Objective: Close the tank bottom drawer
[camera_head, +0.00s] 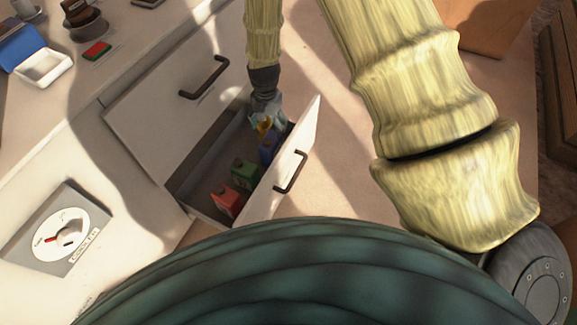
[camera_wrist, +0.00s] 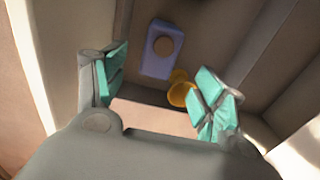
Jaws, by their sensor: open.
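The bottom drawer (camera_head: 258,204) of the white cabinet is pulled out, with a white front and a dark bar handle (camera_head: 291,172). Inside lie a red box (camera_head: 227,200), a green box (camera_head: 244,172), a blue item (camera_head: 268,150) and a yellow item (camera_head: 264,126). My gripper (camera_head: 267,118) is over the far end of the open drawer, pointing down. A purple-blue box (camera_wrist: 160,50) and a yellow item (camera_wrist: 180,92) show in the drawer beyond the fingers. Whether the fingers touch the drawer I cannot tell.
A closed upper drawer with a dark handle (camera_head: 204,78) is above the open one. The counter holds a dial panel (camera_head: 60,236), a red block (camera_head: 97,50) and a white-and-blue case (camera_head: 43,67). Floor beyond the drawer front is clear. A brown box (camera_head: 496,27) stands at the upper right.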

